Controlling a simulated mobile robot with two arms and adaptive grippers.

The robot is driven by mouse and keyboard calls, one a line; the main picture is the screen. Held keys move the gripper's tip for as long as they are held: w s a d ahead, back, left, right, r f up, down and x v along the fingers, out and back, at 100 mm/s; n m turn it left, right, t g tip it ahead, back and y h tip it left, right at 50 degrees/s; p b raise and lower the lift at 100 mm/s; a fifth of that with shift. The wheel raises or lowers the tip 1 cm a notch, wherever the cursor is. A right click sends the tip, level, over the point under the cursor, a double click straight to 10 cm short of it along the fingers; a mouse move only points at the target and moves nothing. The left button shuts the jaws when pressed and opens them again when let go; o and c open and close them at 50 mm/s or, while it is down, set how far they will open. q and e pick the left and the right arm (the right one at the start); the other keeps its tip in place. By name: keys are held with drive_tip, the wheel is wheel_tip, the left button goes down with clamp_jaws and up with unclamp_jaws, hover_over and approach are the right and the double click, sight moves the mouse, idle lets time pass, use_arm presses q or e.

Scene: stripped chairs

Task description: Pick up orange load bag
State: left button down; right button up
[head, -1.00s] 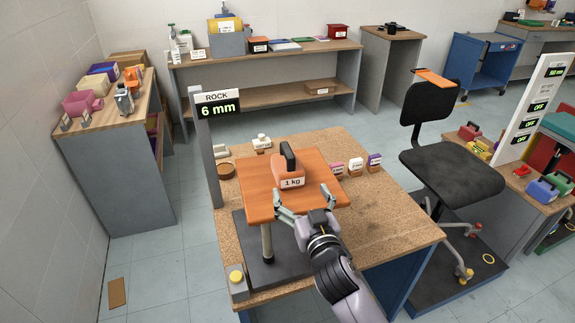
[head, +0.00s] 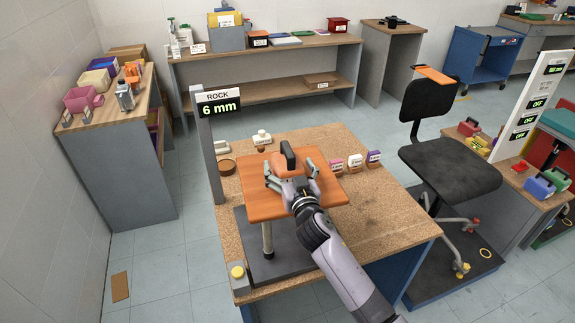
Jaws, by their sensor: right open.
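The orange load bag (head: 283,168) stands on the orange wooden board (head: 255,207) of the test stand, its dark handle (head: 288,154) upright. My right gripper (head: 291,172) is open at the bag, with one finger on its left and one on its right. The gripper and wrist cover most of the bag, including its "1 kg" label. I cannot tell whether the fingers touch the bag. My left gripper is not in view.
A display post reading "ROCK 6 mm" (head: 218,103) stands left of the board. Small labelled weights (head: 355,163) sit to the right on the cork-topped bench (head: 390,215). A black chair (head: 450,165) stands right of the bench.

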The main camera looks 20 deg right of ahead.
drive_tip(key=c, duration=2)
drive_tip(key=shift+r, duration=0.2)
drive_tip(key=shift+c, duration=0.2)
